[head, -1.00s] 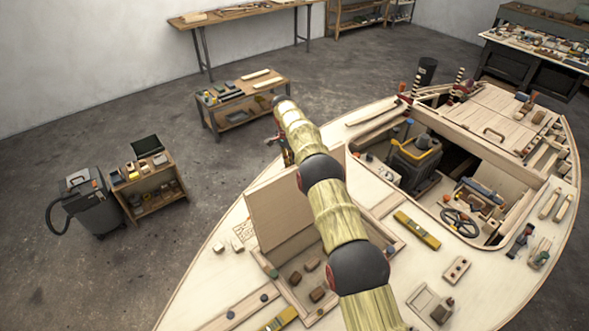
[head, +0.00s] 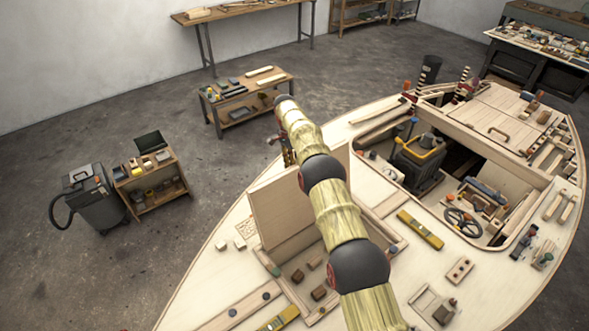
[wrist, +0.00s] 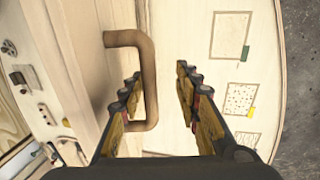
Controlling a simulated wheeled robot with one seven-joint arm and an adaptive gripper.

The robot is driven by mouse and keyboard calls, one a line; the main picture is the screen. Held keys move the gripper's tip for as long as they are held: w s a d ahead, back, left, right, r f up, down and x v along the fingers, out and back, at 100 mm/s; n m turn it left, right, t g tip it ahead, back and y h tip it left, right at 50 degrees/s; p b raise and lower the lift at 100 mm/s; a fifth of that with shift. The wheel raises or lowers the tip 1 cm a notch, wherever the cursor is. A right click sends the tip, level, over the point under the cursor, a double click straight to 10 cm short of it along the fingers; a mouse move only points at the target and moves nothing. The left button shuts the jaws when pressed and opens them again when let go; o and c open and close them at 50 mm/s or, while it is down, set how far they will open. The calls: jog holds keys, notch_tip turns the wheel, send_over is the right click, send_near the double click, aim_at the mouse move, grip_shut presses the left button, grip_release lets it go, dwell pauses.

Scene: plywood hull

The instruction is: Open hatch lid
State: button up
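The pale plywood hatch lid (head: 285,205) stands raised and steeply tilted beside the open hatch in the foredeck in the head view. Its brown U-shaped handle (wrist: 148,75) shows in the wrist view. My gripper (wrist: 158,88) is open, with the handle's bar between its fingers. The left finger overlaps the handle's loop; the right finger is clear of the bar, with a visible gap. In the head view my gripper (head: 287,150) is small and partly hidden by my arm and the lid's edge. My arm also covers part of the hatch opening.
Small brown blocks (head: 319,293) lie inside the open hatch. A yellow level (head: 420,230) lies on the deck to the right. The cockpit (head: 460,165) holds an engine and a steering wheel. A vacuum (head: 92,198) and a low cart (head: 152,182) stand on the floor at left.

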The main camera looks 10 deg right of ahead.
jog(key=shift+d+r, duration=0.1)
jog(key=shift+r, duration=0.05)
jog(key=s+v, duration=0.1)
jog(key=v, duration=0.8)
jog(key=shift+s+d+r, duration=0.3)
jog(key=shift+s+r, duration=0.05)
jog(key=shift+r, duration=0.2)
